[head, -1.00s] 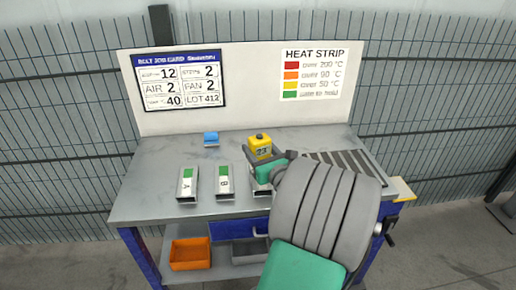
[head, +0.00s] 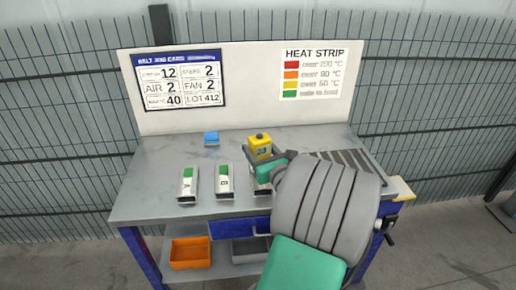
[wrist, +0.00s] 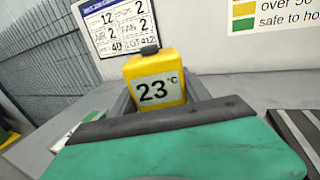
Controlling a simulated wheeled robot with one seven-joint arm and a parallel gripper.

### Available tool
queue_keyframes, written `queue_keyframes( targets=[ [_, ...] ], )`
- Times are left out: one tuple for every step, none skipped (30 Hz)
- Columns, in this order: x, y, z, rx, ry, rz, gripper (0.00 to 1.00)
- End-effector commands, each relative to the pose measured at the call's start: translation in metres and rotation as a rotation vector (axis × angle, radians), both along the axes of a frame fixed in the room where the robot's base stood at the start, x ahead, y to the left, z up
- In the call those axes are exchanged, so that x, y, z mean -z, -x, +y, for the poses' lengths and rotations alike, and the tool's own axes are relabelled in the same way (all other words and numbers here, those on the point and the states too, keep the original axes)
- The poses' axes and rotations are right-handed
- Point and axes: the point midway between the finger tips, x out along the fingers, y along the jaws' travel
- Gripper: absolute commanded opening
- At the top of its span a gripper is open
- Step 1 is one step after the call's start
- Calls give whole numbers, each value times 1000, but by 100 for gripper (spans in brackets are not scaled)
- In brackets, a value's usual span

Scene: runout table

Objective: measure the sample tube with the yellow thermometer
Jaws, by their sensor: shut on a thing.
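The yellow thermometer (head: 259,143) is upright with a dark knob on top. In the wrist view the thermometer (wrist: 140,70) reads 23 °C. My gripper (head: 268,160) is shut on its body, above the front middle of the table. Three metal tubes with green strips and white labels lie in a row: tube A (head: 188,186), tube B (head: 224,183) and a third tube (head: 262,188). The third lies below my gripper and is mostly hidden by it, so its letter cannot be read. I cannot tell whether the thermometer touches it.
A small blue block (head: 211,138) sits at the back of the table (head: 155,170). A dark slatted rack (head: 350,163) is at the right. An orange bin (head: 190,254) is on the shelf below. A board (head: 250,85) with a job card and heat strip stands behind.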

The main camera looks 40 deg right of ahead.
Motion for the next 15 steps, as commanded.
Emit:
queue_keyframes(
  targets=[
    [6, 1, 1, 0, -8, 11, 20],
    [5, 1, 1, 0, -8, 11, 20],
    [3, 1, 1, 0, -8, 11, 20],
    [0, 1, 1, 0, -8, 11, 20],
    [-3, 1, 1, -1, -8, 11, 20],
    [-7, 1, 1, -1, -8, 10, 20],
    [-10, 1, 1, -1, -8, 9, 20],
    [-13, 1, 1, 0, -8, 9, 20],
    [-17, 0, 1, 0, -6, 8, 20],
    [-20, 0, 1, 0, -6, 8, 20],
    [-23, 0, 1, 0, -6, 7, 20],
    [-27, 0, 1, 0, -5, 6, 20],
    [-30, 0, 1, 0, -5, 6, 20],
    [-32, 0, 0, 0, -5, 5, 20],
    [-36, 0, 0, 0, -4, 5, 20]
  ],
)
